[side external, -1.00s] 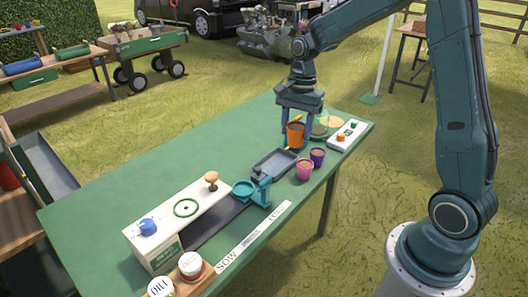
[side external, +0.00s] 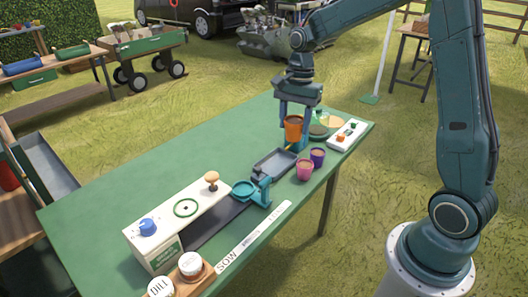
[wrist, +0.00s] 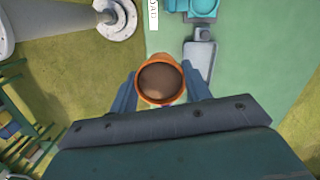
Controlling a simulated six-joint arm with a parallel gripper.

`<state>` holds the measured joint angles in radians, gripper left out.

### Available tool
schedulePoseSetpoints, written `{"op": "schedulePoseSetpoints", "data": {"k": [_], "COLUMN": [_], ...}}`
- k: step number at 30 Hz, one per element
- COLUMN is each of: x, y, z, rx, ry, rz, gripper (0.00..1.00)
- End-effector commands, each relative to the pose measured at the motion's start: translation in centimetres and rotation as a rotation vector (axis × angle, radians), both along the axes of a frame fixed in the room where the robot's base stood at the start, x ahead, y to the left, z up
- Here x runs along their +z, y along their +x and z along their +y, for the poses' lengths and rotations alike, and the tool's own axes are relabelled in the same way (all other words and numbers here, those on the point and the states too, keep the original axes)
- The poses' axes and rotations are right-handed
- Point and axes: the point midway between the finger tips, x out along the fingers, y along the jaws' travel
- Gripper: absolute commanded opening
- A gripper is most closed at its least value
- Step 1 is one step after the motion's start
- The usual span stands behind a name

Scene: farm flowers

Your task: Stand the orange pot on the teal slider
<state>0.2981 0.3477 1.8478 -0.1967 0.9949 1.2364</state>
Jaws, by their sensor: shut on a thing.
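My gripper (side external: 295,114) is shut on the orange pot (side external: 293,130), with a finger on either side of it. The pot is upright and looks raised a little above the table. In the wrist view the orange pot (wrist: 160,80) sits between the two fingers, filled with brown soil. The teal slider (side external: 245,188) has a round cup-like seat and a bracket, and stands at the end of a dark track in front of the white box. Part of it also shows at the top edge of the wrist view (wrist: 203,7). Its seat looks empty.
A grey tray (side external: 274,165) lies between the pot and the slider. A pink pot (side external: 304,170) and a purple pot (side external: 317,157) stand right of the tray. The white box (side external: 180,222) has a blue knob and a wooden knob. A white control box (side external: 347,136) stands at the far right.

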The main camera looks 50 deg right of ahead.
Motion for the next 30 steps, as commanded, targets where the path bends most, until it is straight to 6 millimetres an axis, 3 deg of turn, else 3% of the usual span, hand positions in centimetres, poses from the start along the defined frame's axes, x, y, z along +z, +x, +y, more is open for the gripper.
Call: {"op": "schedulePoseSetpoints", "data": {"k": [8, 18, 24, 30], "x": [0.6, 1.6, 2.0, 2.0], "y": [3.5, 8.7, 10.1, 10.3], "z": [2.6, 7.8, 9.6, 9.9], "rx": [0.028, 0.066, 0.078, 0.078], "ry": [0.003, 0.002, 0.000, -0.001], "rz": [-0.002, -0.001, 0.000, 0.000], "gripper": [0.24, 0.24, 0.24, 0.24]}}
